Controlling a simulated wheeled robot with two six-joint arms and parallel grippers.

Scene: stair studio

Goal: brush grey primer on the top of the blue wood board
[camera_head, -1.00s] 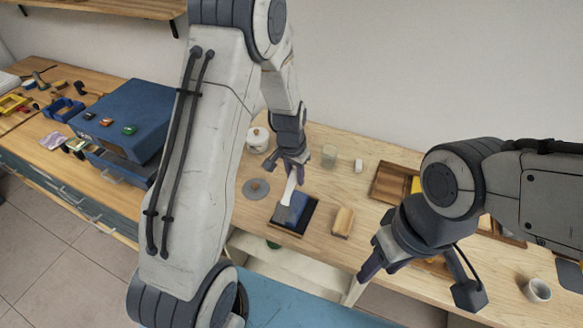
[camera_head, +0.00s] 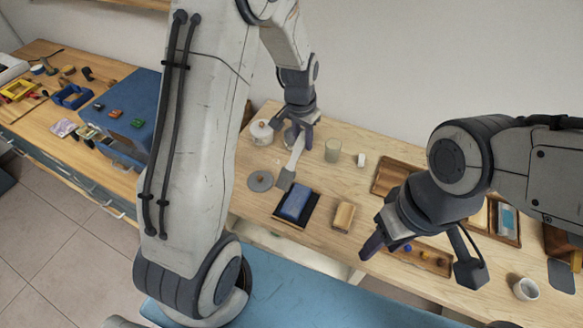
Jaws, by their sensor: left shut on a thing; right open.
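The blue wood board (camera_head: 296,202) lies in a shallow dark tray (camera_head: 283,216) on the wooden bench; its visible top looks blue. My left gripper (camera_head: 300,136) is shut on a brush (camera_head: 294,160) with a pale handle. The brush hangs slanted with its grey head (camera_head: 286,180) down, just behind the board's far left corner. I cannot tell its height above the bench. A round grey lid (camera_head: 260,181) with a small orange-brown knob lies left of the brush.
A lidded white pot (camera_head: 262,132), a glass jar (camera_head: 332,150) and a small white object (camera_head: 361,160) stand behind. A tan block (camera_head: 343,216) lies right of the tray. Wooden trays and a white cup (camera_head: 525,289) are further right. A blue toolbox (camera_head: 133,100) stands left.

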